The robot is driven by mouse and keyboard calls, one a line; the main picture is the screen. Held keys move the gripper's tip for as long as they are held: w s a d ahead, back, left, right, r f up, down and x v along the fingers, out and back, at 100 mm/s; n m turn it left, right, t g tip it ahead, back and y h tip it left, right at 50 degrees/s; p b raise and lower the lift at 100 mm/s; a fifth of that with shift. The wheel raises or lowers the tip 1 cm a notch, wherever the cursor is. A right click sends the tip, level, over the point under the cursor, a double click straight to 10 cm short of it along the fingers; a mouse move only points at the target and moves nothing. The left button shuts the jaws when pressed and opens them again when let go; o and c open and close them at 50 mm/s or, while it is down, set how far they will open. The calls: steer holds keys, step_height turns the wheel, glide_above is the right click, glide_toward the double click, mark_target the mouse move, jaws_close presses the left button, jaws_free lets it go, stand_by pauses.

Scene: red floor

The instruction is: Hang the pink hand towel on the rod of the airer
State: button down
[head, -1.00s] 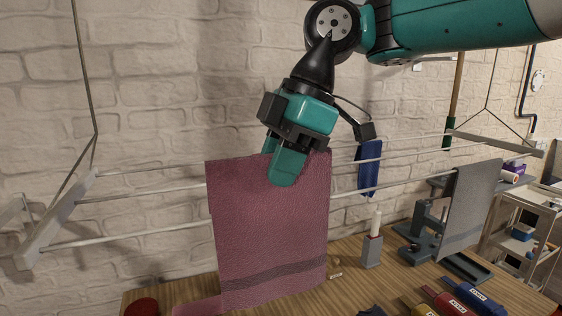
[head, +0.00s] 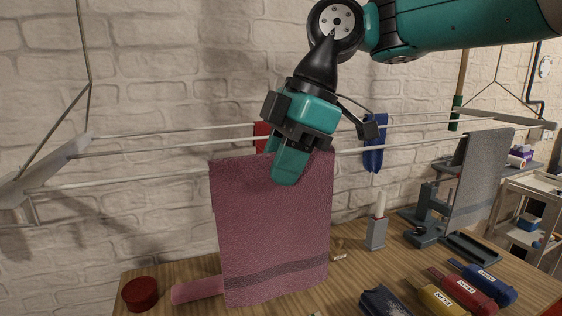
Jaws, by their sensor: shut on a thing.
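My gripper (head: 288,165) is shut on the top edge of the pink hand towel (head: 272,225). The towel hangs flat and open below it, with a darker band near its lower edge. The airer has several pale rods; its front rod (head: 130,181) passes out of sight at the towel's left side and shows again on the right. The towel's top edge is slightly above the line of this rod. The towel hides the rod's middle part, and I cannot tell whether they touch.
A grey towel (head: 472,180) hangs at the airer's right; a blue cloth (head: 374,147) and a red cloth (head: 262,136) hang further back. Below, the wooden table (head: 345,285) holds a red pot (head: 140,293), a pink roll (head: 198,290), a candle holder (head: 376,234) and labelled tools (head: 463,288).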

steer(key=c, duration=0.8)
jaws_free()
steer(key=shift+c, duration=0.2)
steer(key=p+v, duration=1.3)
steer(key=v, duration=0.4)
steer(key=s+d+f+m+b, duration=0.2)
steer(key=s+f+m+b, duration=0.4)
steer(key=f, duration=0.8)
steer(key=s+d+f+m+b, duration=0.2)
steer(key=s+f+m+b, duration=0.5)
steer(key=s+f, duration=0.4)
step_height(320, 180, down, 4)
steer(key=shift+s+d+f+m+t, duration=0.1)
steer(key=shift+s+d+m+t, duration=0.25)
steer(key=shift+m, duration=0.35)
